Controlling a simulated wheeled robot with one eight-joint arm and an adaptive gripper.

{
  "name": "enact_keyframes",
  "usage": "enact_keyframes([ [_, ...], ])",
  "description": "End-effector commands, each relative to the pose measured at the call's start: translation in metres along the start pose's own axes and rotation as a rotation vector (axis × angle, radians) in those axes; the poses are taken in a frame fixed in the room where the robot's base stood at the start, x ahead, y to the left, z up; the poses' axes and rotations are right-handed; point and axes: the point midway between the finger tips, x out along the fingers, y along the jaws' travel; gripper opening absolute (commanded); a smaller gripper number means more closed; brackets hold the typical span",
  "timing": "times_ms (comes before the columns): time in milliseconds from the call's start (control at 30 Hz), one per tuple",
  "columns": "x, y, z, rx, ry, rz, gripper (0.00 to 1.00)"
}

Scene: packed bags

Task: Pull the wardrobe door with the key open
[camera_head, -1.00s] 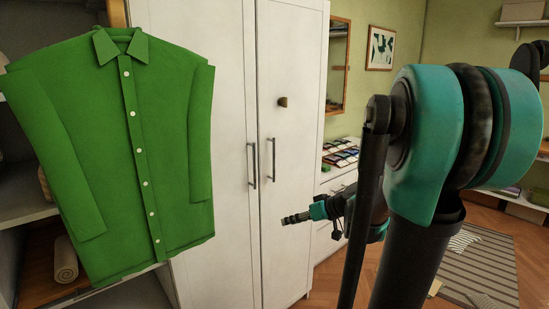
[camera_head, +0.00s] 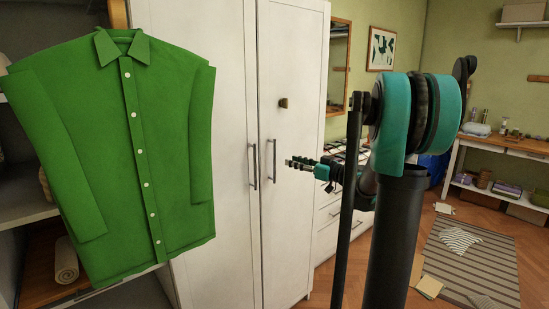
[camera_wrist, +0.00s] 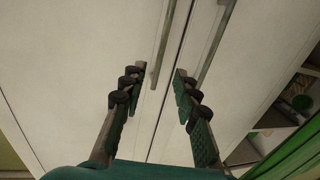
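The white wardrobe (camera_head: 225,60) has two closed doors, each with a slim vertical handle. The right door (camera_head: 290,210) carries a small brown fitting (camera_head: 283,103), perhaps the key, too small to tell. Its handle (camera_head: 270,160) is just left of my gripper (camera_head: 289,163) in the head view. In the wrist view my gripper (camera_wrist: 160,72) is open and empty, fingers pointing at the doors. One handle (camera_wrist: 164,45) ends between the fingertips in the picture; the other handle (camera_wrist: 217,42) is to the right, outside them. I cannot tell the remaining distance.
A green shirt (camera_head: 125,150) hangs in front of open shelves left of the wardrobe; its edge shows in the wrist view (camera_wrist: 295,155). A white drawer unit (camera_head: 325,220) stands right of the wardrobe. A striped rug (camera_head: 465,260) lies on the floor at right.

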Motion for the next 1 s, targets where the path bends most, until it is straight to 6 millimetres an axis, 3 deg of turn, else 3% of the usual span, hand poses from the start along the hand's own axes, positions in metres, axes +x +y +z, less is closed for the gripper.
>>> enact_keyframes([
  [300,0.063,-0.001,0.000,0.000,-0.001,-0.004,0.31],
  [500,0.090,-0.001,0.000,0.001,-0.001,-0.002,0.31],
  [967,0.100,-0.001,0.000,0.000,-0.001,0.000,0.31],
  [1000,0.100,-0.001,0.000,0.000,-0.001,0.000,0.26],
])
